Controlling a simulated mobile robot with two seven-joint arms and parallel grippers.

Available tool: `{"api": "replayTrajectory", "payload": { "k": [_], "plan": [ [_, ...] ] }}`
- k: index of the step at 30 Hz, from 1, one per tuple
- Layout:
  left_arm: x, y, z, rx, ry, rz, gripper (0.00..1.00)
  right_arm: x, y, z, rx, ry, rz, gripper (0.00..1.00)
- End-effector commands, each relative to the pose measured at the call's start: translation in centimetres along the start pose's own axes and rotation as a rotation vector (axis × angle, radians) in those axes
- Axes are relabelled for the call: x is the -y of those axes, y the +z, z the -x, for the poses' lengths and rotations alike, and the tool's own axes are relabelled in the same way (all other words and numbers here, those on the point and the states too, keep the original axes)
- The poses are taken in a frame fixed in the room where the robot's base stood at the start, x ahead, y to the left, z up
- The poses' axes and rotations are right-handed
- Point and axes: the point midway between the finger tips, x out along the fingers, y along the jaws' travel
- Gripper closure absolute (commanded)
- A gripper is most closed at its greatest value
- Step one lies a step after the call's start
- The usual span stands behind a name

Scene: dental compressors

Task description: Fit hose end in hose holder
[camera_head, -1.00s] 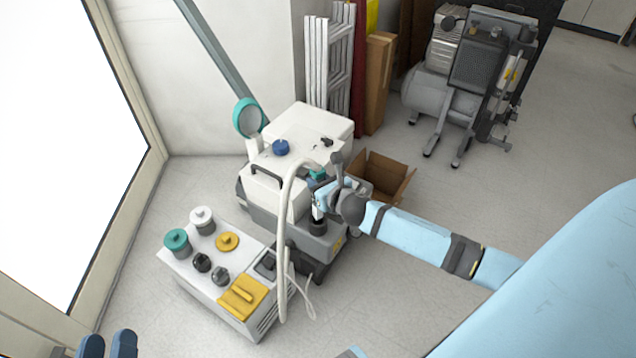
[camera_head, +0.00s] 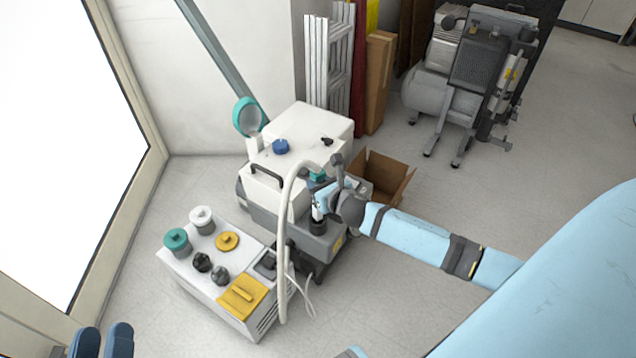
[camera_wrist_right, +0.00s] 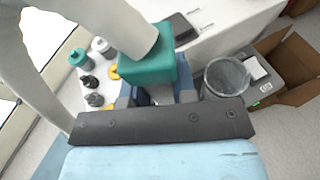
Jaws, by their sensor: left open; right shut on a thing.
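My right gripper (camera_wrist_right: 157,96) is shut on the teal hose end (camera_wrist_right: 147,68), from which a thick white hose rises in the right wrist view. In the head view the right gripper (camera_head: 326,196) is over the grey front part of the white machine, and the white hose (camera_head: 287,200) arches over and hangs down in front. A round grey cup (camera_wrist_right: 226,76) stands right of the hose end, apart from it; I cannot tell whether it is the hose holder. My left gripper (camera_head: 103,342) shows only its blue fingers, open and empty, at the bottom left.
The white machine (camera_head: 315,125) has a blue cap and a black handle. A low white unit (camera_head: 215,300) with several jars and lids stands in front. An open cardboard box (camera_head: 385,185) is behind the right gripper. A compressor (camera_head: 460,90) stands farther back; floor is clear at right.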

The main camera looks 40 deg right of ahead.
Motion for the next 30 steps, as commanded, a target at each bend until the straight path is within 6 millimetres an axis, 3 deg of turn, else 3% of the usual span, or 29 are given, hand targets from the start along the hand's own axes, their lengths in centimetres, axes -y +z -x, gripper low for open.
{"api": "replayTrajectory", "payload": {
  "k": [30],
  "plan": [
    [0.3, 1.6, 0.2, -0.004, 0.000, -0.001, 0.57, 0.1, -3.4, -1.1, 0.001, 0.000, 0.000, 1.00]
  ]
}}
